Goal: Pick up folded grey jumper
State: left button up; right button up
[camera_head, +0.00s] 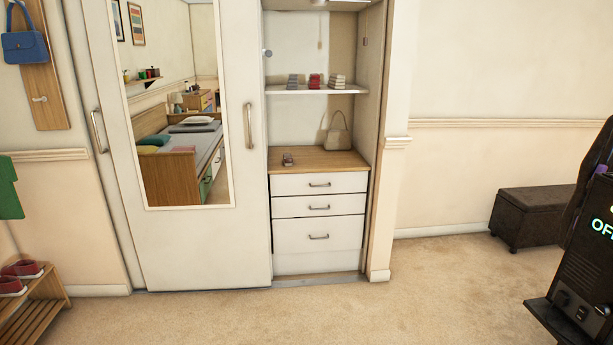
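Small folded stacks sit on the white shelf (300,92) inside the open part of the wardrobe. One is a dark grey stack (293,81) on the left, and one is a light grey stack (337,81) on the right, with a red stack (315,81) between them. Another small greyish folded item (288,159) lies on the wooden top of the drawer unit below. They are too small to tell which is the grey jumper. Neither of my grippers is in view.
A sliding mirror door (250,245) covers the wardrobe's left part. White drawers (318,208) are shut below the wooden top (340,160), where a beige handbag (336,133) stands. A shoe rack (35,312) is at left, a dark ottoman (530,217) at right. Carpet in front is clear.

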aim_at(292, 83)
jog(key=i+z, duration=0.4)
jog(key=i, duration=1.95)
